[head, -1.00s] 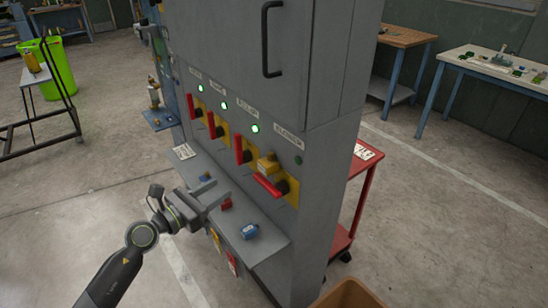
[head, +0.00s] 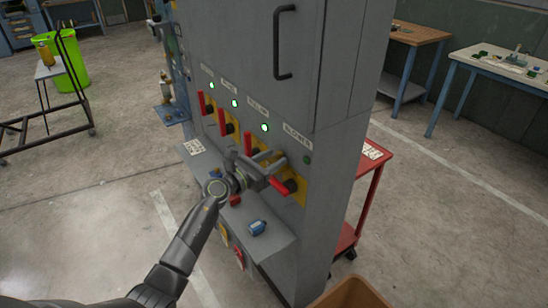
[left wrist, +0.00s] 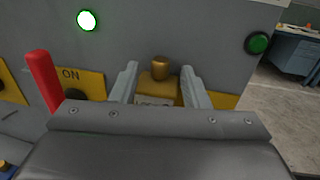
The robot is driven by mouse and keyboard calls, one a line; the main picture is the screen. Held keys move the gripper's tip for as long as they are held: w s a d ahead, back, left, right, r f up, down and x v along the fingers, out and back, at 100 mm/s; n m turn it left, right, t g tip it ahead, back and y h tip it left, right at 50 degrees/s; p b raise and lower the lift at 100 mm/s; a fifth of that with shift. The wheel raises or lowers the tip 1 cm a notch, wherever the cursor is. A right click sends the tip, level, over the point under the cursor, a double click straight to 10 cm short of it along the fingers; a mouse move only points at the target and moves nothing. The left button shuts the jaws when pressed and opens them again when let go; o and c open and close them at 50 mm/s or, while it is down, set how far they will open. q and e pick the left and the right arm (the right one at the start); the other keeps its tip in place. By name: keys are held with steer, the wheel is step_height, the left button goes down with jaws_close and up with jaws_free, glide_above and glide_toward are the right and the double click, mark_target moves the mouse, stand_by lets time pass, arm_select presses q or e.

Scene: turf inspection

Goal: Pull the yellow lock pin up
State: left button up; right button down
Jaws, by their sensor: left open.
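The yellow lock pin (left wrist: 160,68) has a rounded gold knob. It stands upright on a yellow block (left wrist: 158,88) with a partly covered label in the left wrist view. My left gripper (left wrist: 161,88) is open, with one finger on each side of the pin and block. No clear contact shows. In the head view my left gripper (head: 272,161) is at the rightmost switch, just above its red handle (head: 281,186), and hides the pin there. My right gripper is not in view.
The grey cabinet (head: 345,150) has several red-handled switches; the lamp (head: 307,159) above the rightmost is unlit. A blue padlock-like item (head: 258,228) and a red one (head: 235,200) lie on the ledge below. A red cart (head: 366,195) and brown box (head: 350,292) stand at the right.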

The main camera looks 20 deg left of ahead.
arm_select(q)
steer(key=shift+w+d, duration=0.3)
steer(key=shift+w, duration=0.2)
jaws_close()
